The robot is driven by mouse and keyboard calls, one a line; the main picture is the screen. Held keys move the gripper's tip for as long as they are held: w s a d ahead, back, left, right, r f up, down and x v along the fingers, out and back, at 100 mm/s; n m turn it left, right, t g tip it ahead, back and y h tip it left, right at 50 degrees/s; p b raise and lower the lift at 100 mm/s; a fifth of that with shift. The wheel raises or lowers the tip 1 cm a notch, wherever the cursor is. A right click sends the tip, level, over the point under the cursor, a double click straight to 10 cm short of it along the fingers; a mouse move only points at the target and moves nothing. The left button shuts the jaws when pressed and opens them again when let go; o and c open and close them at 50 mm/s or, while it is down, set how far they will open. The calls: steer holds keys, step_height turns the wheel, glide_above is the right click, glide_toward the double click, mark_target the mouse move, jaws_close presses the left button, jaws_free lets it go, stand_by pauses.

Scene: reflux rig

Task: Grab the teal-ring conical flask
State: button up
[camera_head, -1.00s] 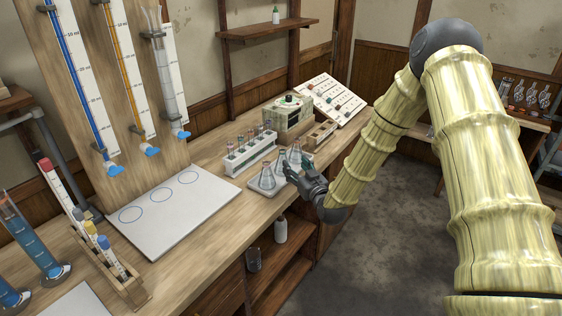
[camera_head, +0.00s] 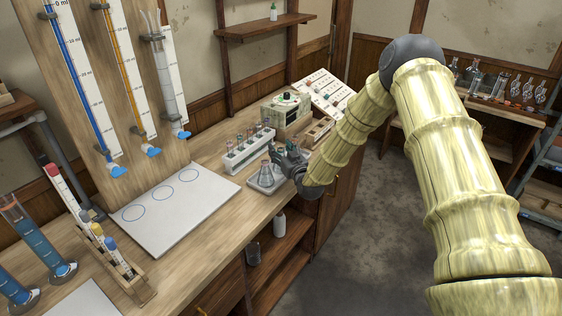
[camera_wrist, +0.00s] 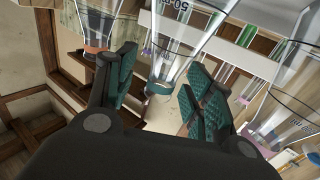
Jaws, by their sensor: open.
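The teal-ring conical flask (camera_wrist: 160,86) is clear glass and appears upside down in the wrist view. Its neck, with the teal ring, lies in the gap between the fingers of my gripper (camera_wrist: 158,78). The fingers are open, with dark green textured pads on either side of the neck, and I see a gap on each side. In the head view my gripper (camera_head: 291,160) is low at the flask tray (camera_head: 262,190) and hides most of what stands there. The teal ring cannot be made out in that view.
A flask with an orange ring (camera_wrist: 95,48) is close by the left finger, and one with a pink ring (camera_wrist: 258,134) is beyond the right finger. A white test tube rack (camera_head: 240,158) stands behind the tray. A beige device (camera_head: 286,112) is farther back.

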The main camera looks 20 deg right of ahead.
steer(key=shift+w, duration=0.1)
jaws_close()
steer(key=shift+r, duration=0.25)
stand_by(0.4)
